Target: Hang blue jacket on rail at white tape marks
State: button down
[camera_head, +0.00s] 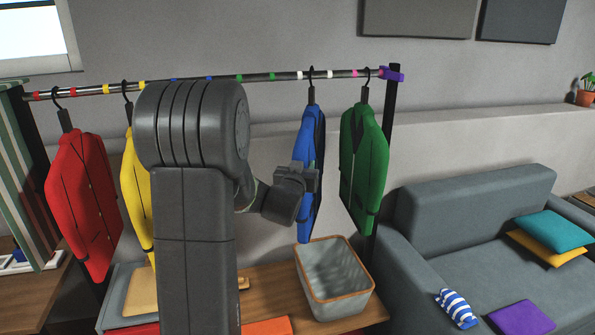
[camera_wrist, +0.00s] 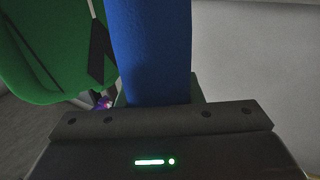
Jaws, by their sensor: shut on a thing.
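The blue jacket (camera_head: 308,170) hangs upright from a dark hanger, turned nearly edge-on. Its hook (camera_head: 311,75) is at the rail (camera_head: 268,77), between the two white tape marks (camera_head: 300,75) (camera_head: 330,74). I cannot tell whether the hook bears on the rail. My gripper (camera_head: 305,178) is shut on the blue jacket at about mid-height. In the wrist view a blue sleeve or side (camera_wrist: 150,50) rises from the jaws; the fingertips are hidden.
A green jacket (camera_head: 363,160) hangs close on the right. A red jacket (camera_head: 82,190) and a yellow jacket (camera_head: 133,190) hang at the left. A grey basket (camera_head: 332,280) stands on the bench below. A grey sofa (camera_head: 480,205) is at the right.

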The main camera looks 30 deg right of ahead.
jog(key=shift+d+f+b, duration=0.1)
jog(key=shift+f+b, duration=0.15)
jog(key=shift+b, duration=0.3)
dwell(0.4)
jog(key=c, duration=0.9)
grip_release()
jog(key=b+v, duration=0.2)
jog(key=v, duration=1.2)
jog(key=shift+b, duration=0.3)
jog(key=shift+w, duration=0.1)
jog(key=p+x, duration=0.2)
jog(key=x, duration=1.1)
jog(key=shift+w+d+p, duration=0.2)
jog(key=shift+d+p, duration=0.1)
jog(key=shift+p, duration=0.1)
jog(key=shift+r, duration=0.2)
